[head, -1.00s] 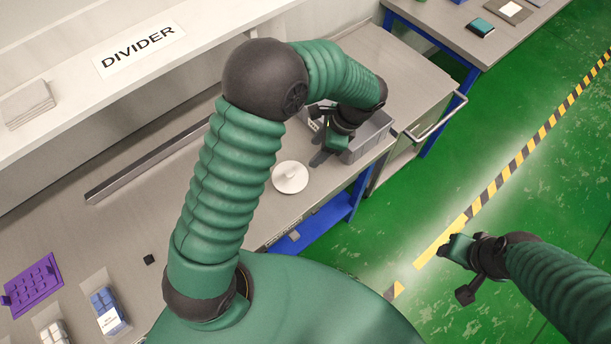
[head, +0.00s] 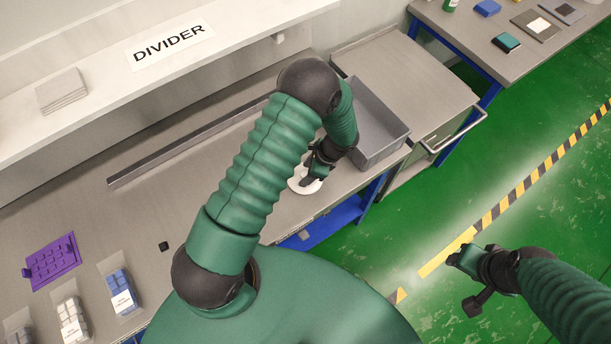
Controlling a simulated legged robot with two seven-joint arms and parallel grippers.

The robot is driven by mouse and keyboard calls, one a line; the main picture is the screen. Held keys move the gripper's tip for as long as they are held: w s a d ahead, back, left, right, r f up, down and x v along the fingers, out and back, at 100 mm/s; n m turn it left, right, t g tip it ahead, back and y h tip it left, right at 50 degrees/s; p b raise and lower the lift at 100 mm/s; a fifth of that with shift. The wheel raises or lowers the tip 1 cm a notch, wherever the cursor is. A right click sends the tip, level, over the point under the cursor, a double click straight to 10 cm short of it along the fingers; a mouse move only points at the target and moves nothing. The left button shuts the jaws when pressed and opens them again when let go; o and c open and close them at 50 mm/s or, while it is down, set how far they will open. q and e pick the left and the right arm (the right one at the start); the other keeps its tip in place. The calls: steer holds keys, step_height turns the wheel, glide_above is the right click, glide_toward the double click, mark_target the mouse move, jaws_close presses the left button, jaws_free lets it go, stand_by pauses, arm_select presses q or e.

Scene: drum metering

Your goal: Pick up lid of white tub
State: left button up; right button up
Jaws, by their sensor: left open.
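A white round lid (head: 296,186) lies on the grey workbench near its front edge. In the earlier frame it shows as a disc with a small raised knob; now its middle is hidden under my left gripper. My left gripper (head: 308,182) is open and sits over the lid, fingers pointing down; I cannot tell whether they touch it. No white tub is clearly visible. My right gripper (head: 459,262) hangs over the green floor at the right, away from the bench; whether its fingers are open is unclear.
A grey bin (head: 379,140) stands just right of the lid. A purple tray (head: 51,262) and bags of blue (head: 119,290) and white pieces (head: 71,318) lie at the left. A long metal bar (head: 190,143) runs along the back. A small black block (head: 164,246) lies on the bench.

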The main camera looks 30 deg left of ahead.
arm_select(q)
steer(key=c, duration=0.5)
jaws_close()
steer(key=shift+r, duration=0.15)
